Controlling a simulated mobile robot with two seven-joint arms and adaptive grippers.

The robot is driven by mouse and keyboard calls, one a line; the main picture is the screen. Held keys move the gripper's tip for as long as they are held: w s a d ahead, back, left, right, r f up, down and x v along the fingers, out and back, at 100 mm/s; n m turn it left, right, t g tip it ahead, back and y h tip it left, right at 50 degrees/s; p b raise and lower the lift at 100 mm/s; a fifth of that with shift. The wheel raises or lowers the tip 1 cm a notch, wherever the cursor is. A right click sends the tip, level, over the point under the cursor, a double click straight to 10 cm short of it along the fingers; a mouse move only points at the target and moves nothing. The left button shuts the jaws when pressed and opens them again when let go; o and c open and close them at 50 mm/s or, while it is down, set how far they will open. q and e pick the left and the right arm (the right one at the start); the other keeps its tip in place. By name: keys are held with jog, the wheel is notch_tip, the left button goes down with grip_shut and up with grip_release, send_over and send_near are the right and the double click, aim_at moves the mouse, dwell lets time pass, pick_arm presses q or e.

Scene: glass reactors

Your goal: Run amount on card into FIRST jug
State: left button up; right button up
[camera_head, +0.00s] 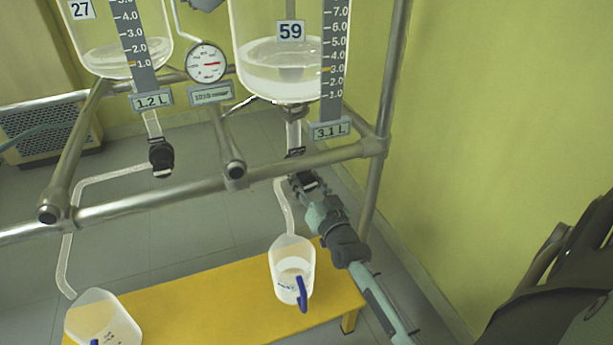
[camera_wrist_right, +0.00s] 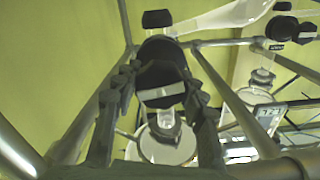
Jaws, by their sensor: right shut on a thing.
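The right glass reactor, labelled 59 (camera_head: 270,80), holds clear liquid beside a scale (camera_head: 336,50); its card (camera_head: 330,130) reads 3.1 L. Below it, my right gripper (camera_head: 304,182) is shut on the black drain valve handle, which shows between the fingers in the wrist view (camera_wrist_right: 160,75). A clear hose (camera_head: 286,208) runs from this valve to a translucent jug (camera_head: 292,258) with a blue handle; the jug has some liquid in it. The left reactor, labelled 27 (camera_head: 110,60), has a 1.2 L card (camera_head: 152,99) and a black valve (camera_head: 161,157). My left gripper is not in view.
A second jug (camera_head: 100,318) stands at the left below the other hose (camera_head: 68,250). Both jugs are on a yellow bench (camera_head: 200,305). A metal rail (camera_head: 130,207) crosses before the reactors, with a gauge (camera_head: 206,63) between them. A wall is at right.

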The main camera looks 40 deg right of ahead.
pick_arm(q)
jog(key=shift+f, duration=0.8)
pick_arm(e)
jog(key=shift+m, duration=0.6)
jog(key=o, duration=1.2)
jog(key=shift+c, duration=0.2)
jog(key=shift+s, duration=0.1)
jog(key=v, duration=1.1)
jog(key=shift+s+a, duration=0.2)
jog(key=shift+s, duration=0.2)
